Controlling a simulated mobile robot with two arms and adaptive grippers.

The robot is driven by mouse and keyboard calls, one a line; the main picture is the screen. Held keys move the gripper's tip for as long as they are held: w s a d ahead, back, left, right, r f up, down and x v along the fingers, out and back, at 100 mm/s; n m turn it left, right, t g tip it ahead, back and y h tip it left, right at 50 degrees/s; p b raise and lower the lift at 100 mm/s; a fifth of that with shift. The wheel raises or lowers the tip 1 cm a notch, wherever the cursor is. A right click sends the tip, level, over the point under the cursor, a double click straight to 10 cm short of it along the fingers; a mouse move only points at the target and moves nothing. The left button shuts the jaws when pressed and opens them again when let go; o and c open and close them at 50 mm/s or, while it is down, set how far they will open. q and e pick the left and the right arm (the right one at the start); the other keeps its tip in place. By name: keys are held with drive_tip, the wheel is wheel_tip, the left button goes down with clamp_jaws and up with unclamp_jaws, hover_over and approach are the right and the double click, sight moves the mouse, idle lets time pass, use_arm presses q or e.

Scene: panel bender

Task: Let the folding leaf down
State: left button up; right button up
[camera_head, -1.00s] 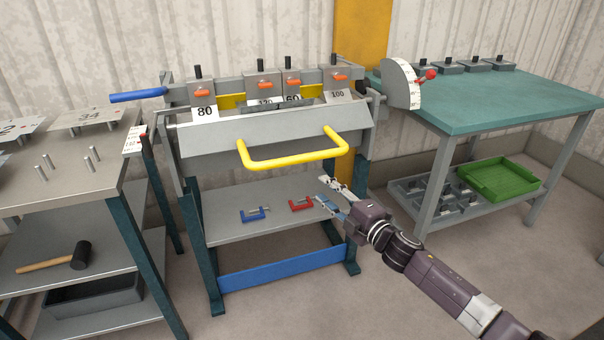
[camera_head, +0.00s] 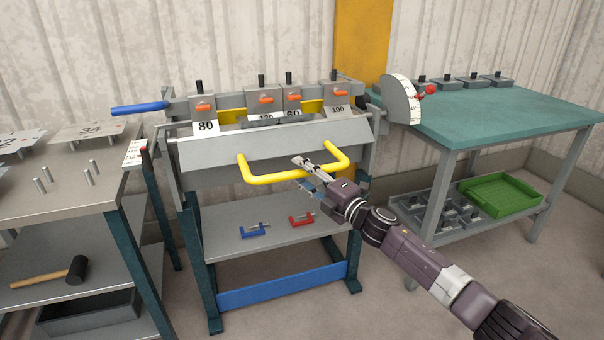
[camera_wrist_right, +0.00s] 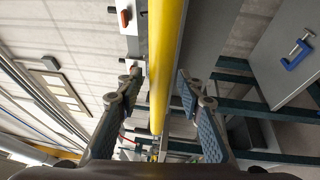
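The folding leaf (camera_head: 212,160) is the long grey panel across the front of the bender. It appears tilted up, with a yellow U-shaped handle (camera_head: 258,180) standing out from its front. My right gripper (camera_head: 302,173) is at the right half of the handle's crossbar. In the right wrist view, its two fingers (camera_wrist_right: 158,80) are spread, with the yellow bar (camera_wrist_right: 165,50) running between them and a gap visible on each side. My left gripper is out of view.
Clamping fingers (camera_head: 203,108) line the bender's top, with a blue lever (camera_head: 137,109) at left and a dial plate (camera_head: 402,98) at right. Red and blue clamps (camera_head: 253,230) lie on the lower shelf. A teal table (camera_head: 490,112) stands right, a grey bench (camera_head: 70,190) left.

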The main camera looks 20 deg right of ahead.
clamp_jaws()
drive_tip(key=shift+f, duration=0.1)
idle(0.5)
